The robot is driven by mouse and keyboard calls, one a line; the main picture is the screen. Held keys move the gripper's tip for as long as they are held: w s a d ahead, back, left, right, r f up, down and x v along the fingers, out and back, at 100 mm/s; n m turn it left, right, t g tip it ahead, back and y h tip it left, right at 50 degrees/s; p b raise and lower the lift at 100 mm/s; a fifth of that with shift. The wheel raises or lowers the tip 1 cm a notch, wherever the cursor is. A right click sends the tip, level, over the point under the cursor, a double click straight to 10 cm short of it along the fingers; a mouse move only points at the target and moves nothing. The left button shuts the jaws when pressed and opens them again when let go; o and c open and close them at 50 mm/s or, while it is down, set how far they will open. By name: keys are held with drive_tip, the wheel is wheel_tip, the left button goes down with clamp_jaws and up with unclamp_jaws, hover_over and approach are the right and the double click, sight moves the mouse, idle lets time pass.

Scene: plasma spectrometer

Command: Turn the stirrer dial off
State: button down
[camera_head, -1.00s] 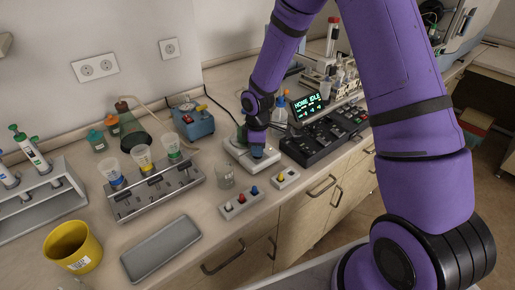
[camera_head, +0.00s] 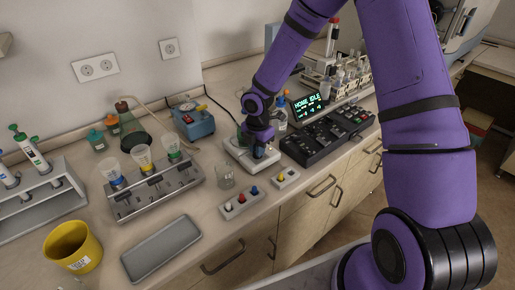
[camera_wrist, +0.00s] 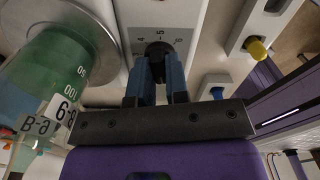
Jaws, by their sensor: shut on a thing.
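The stirrer (camera_head: 240,158) is a white box on the bench, in the middle of the head view. Its dark dial (camera_wrist: 158,50) shows in the wrist view, with a grey scale plate of numbers around it. My gripper (camera_wrist: 156,64) has its blue fingers shut on the dial, which they partly hide. In the head view my gripper (camera_head: 261,152) is at the front right of the stirrer. A beaker with green liquid (camera_wrist: 45,75) stands on the stirrer plate (camera_wrist: 95,25). I cannot read the dial's setting.
A black control panel with a lit screen (camera_head: 308,107) stands close on the right. An empty glass beaker (camera_head: 225,176) and a strip with coloured knobs (camera_head: 241,204) are in front. A blue device (camera_head: 193,121) stands behind on the left.

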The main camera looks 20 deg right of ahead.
drive_tip(key=n, duration=0.6)
drive_tip(key=shift+n, duration=0.4)
idle(0.3)
drive_tip(key=c, duration=1.1)
unclamp_jaws()
drive_tip(key=shift+r, duration=0.1)
wheel_tip(320, 180, up, 11)
drive_tip(key=shift+f, duration=0.2)
